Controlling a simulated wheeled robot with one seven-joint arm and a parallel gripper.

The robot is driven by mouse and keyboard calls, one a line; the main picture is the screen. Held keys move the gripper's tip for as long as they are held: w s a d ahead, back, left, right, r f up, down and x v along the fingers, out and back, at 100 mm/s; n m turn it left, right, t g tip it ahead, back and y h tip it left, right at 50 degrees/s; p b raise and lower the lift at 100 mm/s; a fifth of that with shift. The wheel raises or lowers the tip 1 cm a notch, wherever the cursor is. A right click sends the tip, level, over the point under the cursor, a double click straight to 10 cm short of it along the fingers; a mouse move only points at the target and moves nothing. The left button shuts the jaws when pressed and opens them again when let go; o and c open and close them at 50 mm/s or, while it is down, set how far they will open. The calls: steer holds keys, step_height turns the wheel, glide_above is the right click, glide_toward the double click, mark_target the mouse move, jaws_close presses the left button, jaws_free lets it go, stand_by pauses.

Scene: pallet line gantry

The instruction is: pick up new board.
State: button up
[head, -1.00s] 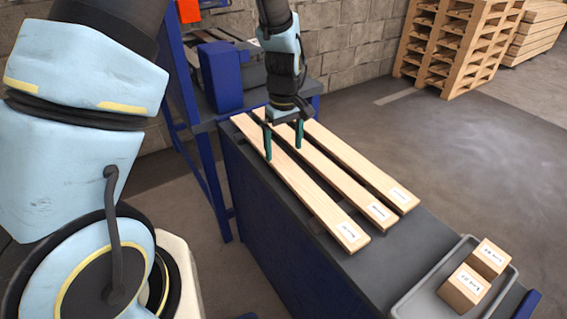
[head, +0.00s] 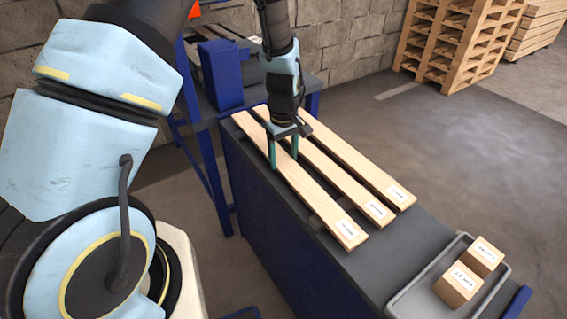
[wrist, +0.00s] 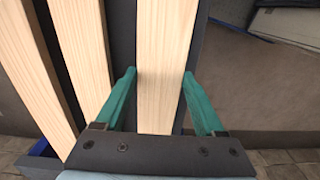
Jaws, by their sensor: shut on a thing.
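Three pale wooden boards with white labels lie side by side on the dark bench top. My gripper (head: 283,158) is shut on the leftmost board (head: 318,208), with one green finger on each long edge. In the wrist view this board (wrist: 165,65) runs between the two fingertips (wrist: 160,76). The middle board (head: 342,182) and the right board (head: 368,172) lie free beside it. The label print is too small to read. I see no clear lift of the gripped board off the bench.
A grey tray (head: 405,298) with two small labelled boxes (head: 456,287) sits at the bench's near right end. A blue-framed stand (head: 222,75) is behind the bench on the left. Stacked pallets (head: 450,45) stand at the back right. The floor to the right is clear.

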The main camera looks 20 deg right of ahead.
jaws_close()
stand_by(0.4)
